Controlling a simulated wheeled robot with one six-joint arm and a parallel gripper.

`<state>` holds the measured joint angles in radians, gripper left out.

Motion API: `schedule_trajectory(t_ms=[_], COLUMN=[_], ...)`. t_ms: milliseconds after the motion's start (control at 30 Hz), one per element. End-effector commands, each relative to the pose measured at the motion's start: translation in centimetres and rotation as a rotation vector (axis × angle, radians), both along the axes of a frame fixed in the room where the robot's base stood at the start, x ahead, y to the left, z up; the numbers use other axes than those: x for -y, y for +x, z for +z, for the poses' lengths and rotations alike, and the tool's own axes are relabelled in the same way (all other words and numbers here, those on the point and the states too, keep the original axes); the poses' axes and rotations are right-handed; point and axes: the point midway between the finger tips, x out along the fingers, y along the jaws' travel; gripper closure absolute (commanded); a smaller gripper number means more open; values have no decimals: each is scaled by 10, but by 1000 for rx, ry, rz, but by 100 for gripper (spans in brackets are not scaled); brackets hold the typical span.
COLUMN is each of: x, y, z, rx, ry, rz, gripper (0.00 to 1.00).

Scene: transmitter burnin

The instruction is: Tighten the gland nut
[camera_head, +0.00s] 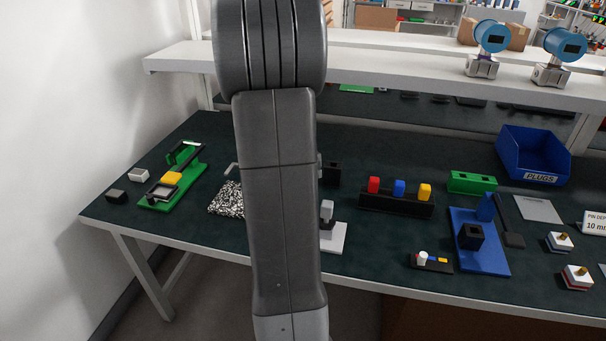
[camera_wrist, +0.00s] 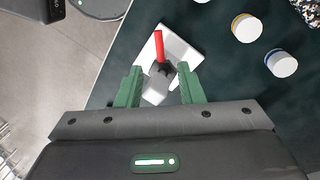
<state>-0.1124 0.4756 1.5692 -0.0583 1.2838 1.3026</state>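A white plate (camera_wrist: 184,48) near the table edge carries a fixture with a grey block (camera_wrist: 156,90), a dark round part (camera_wrist: 166,70) and a red bar (camera_wrist: 159,46). I cannot tell which part is the gland nut. My gripper (camera_wrist: 160,68) is open, its two green fingers apart on either side of the fixture in the wrist view. I cannot tell whether they touch it. In the head view the white plate (camera_head: 335,238) and grey block (camera_head: 326,210) show just right of my arm, which hides their left side and my gripper.
Two white round caps, one with a yellow ring (camera_wrist: 246,28) and one with a blue ring (camera_wrist: 282,64), stand beside the plate. A rack with coloured blocks (camera_head: 396,203) and a blue fixture (camera_head: 480,255) stand right.

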Motion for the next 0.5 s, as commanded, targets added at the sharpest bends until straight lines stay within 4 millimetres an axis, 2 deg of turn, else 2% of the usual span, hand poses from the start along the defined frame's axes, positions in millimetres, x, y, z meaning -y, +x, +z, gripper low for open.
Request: schedule_trajectory(t_ms=[100, 200, 333, 500], x=[-2, -3, -4, -4], y=[5, 7, 9, 9], z=[24, 37, 47, 49], rx=[3, 3, 1, 0], ry=[0, 0, 0, 0], rz=[0, 0, 0, 0], gripper=[66, 66, 66, 66])
